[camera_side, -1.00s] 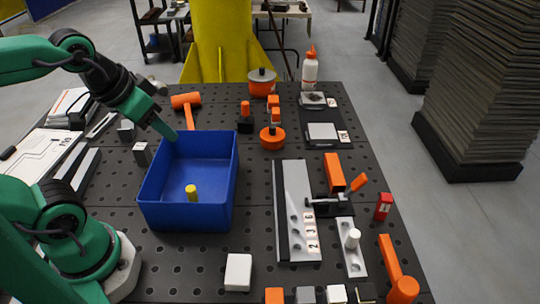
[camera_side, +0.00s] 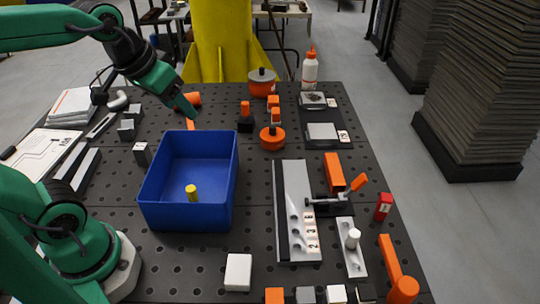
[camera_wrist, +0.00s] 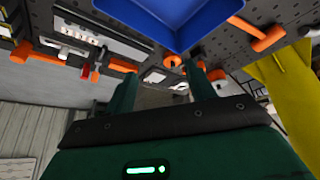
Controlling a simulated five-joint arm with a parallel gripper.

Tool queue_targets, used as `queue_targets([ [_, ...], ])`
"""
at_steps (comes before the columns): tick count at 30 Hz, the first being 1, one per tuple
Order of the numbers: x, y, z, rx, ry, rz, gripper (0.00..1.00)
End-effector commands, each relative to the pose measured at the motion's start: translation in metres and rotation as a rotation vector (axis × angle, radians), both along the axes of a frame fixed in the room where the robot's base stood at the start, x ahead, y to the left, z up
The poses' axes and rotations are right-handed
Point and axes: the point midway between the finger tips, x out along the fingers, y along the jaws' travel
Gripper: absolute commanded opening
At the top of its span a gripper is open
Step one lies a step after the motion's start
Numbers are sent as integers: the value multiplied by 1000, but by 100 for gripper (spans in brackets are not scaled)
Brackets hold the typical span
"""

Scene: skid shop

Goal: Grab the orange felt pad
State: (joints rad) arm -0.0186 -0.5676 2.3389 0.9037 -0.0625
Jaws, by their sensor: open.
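My gripper (camera_side: 190,108) is raised above the back of the table, behind the blue bin's far wall, near the orange mallet. It also shows in the wrist view (camera_wrist: 160,72), with its two green fingers apart and nothing between them. A small orange square piece (camera_side: 275,296) lies at the table's front edge, cut by the picture's bottom. It looks like the orange felt pad, but I cannot tell its material. It is far from my gripper, and I cannot pick it out in the wrist view.
The blue bin (camera_side: 228,190) holds a yellow cylinder (camera_side: 191,193). Grey (camera_side: 306,295) and white (camera_side: 336,294) pieces lie beside the orange square. A white block (camera_side: 238,272) stands left of them. A mallet (camera_side: 403,288) lies at right. A metal fixture (camera_side: 294,195) lies right of the bin.

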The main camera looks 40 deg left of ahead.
Motion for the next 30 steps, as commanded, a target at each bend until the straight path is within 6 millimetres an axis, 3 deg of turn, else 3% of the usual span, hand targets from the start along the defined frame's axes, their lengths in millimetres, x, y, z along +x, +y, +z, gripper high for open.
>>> queue_targets([
  [9, 70, 10, 15, -37, 36, 100, 55],
  [16, 122, 19, 16, -62, 58, 171, 55],
  [30, 226, 43, -15, -112, 104, 319, 55],
])
